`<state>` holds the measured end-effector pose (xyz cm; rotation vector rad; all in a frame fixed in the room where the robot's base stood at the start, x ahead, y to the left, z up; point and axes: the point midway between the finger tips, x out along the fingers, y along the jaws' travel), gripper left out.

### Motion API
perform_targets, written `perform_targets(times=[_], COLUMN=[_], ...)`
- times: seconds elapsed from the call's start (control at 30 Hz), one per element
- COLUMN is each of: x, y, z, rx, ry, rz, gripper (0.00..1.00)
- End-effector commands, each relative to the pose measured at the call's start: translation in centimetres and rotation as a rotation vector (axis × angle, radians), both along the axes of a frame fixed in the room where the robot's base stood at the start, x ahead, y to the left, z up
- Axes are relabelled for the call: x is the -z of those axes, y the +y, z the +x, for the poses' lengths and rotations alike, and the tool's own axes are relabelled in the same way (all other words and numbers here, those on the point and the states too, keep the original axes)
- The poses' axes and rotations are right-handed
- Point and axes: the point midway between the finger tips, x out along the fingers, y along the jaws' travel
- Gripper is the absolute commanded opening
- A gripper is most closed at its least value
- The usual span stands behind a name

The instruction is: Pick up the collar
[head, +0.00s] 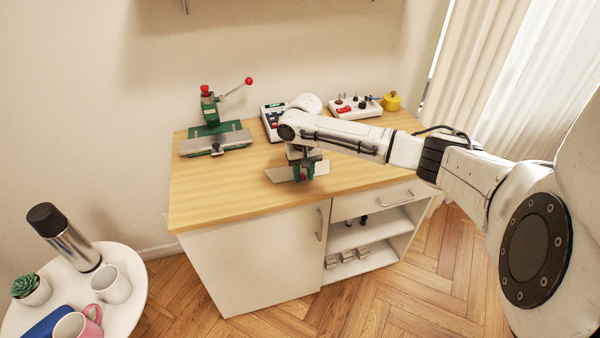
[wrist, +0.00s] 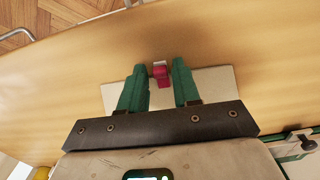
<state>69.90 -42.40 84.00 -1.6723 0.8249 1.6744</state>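My gripper (head: 303,175), with green fingers, points down at the wooden worktop. It also shows in the wrist view (wrist: 160,68), open, with a gap between its fingers. A small dark-red piece (wrist: 161,76) with a pale end, which may be the collar, shows between the fingertips. I see a gap on each side of it, so it does not look gripped. A bit of it shows at the fingers in the head view (head: 303,179). A flat off-white sheet (wrist: 212,86) lies on the worktop under the gripper. The fingers hide part of the sheet.
The wooden worktop (head: 205,198) is clear at its front left. A green press with a red-knobbed lever (head: 214,130) stands at the back left. A control box (head: 271,122), a white tool holder (head: 355,108) and a yellow container (head: 391,101) stand along the back.

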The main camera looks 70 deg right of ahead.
Motion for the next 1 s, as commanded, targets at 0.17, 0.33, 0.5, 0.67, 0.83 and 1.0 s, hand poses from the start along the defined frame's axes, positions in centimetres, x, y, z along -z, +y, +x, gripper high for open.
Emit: perform_targets(times=[0.17,0.33,0.5,0.67,0.83,1.0], x=[0.0,0.0,0.0,0.0,-0.7,-2.9], y=[0.0,0.0,0.0,0.0,0.0,0.1], z=[0.0,0.0,0.0,0.0,0.0,0.1], rx=[0.000,0.000,0.000,0.000,0.000,0.000], ry=[0.000,0.000,0.000,0.000,-0.002,-0.006], rz=[0.000,0.000,0.000,0.000,0.000,0.002], gripper=[0.14,0.00,0.00,0.00,0.00,0.00])
